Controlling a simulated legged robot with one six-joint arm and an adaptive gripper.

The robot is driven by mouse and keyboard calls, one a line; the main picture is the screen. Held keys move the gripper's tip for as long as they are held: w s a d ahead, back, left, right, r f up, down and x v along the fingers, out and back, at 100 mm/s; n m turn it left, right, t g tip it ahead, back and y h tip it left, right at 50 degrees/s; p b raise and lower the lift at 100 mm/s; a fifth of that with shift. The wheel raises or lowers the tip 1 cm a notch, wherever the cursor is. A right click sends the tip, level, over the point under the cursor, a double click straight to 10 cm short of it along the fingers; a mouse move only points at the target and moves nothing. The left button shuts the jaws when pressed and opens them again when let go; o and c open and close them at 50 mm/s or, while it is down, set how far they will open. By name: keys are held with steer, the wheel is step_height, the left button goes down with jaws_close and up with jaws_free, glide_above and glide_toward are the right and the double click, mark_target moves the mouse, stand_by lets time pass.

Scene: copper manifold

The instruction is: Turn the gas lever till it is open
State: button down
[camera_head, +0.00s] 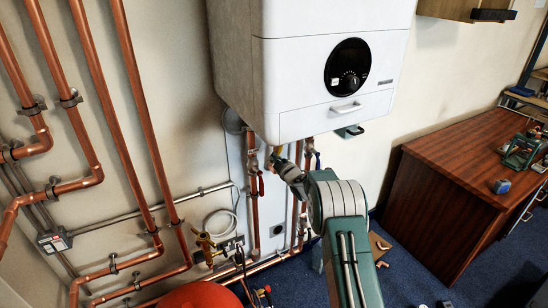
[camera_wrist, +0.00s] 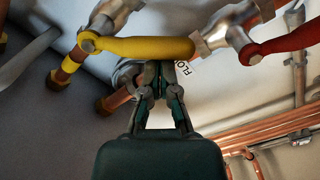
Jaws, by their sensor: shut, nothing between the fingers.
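The gas lever (camera_wrist: 145,48) is a yellow handle in the wrist view. It lies nearly level across the picture, from a bolt at its left end to a rounded tip at right. It crosses at an angle to the slanting valve body and copper pipe with a yellow band (camera_wrist: 70,64). My gripper (camera_wrist: 158,70) is shut and empty, its fingertips just below the lever's right half. I cannot tell whether they touch it. In the head view my gripper (camera_head: 277,158) is under the white boiler (camera_head: 310,85), where the lever is largely hidden.
A red lever (camera_wrist: 285,44) on a neighbouring valve is close at right. Copper pipes (camera_wrist: 265,130) run behind. In the head view, more pipes (camera_head: 140,120) cover the left wall, a red vessel (camera_head: 200,295) stands low, and a wooden cabinet (camera_head: 440,205) stands right.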

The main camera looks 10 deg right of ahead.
steer(key=d+f+n, duration=0.1)
steer(key=n, duration=0.1)
steer(key=d+n, duration=0.1)
steer(key=n, duration=0.1)
steer(key=w+d+f+n, duration=0.1)
steer(key=n, duration=0.1)
steer(key=shift+f, duration=0.3)
steer(key=shift+d, duration=0.1)
stand_by(0.3)
stand_by(0.5)
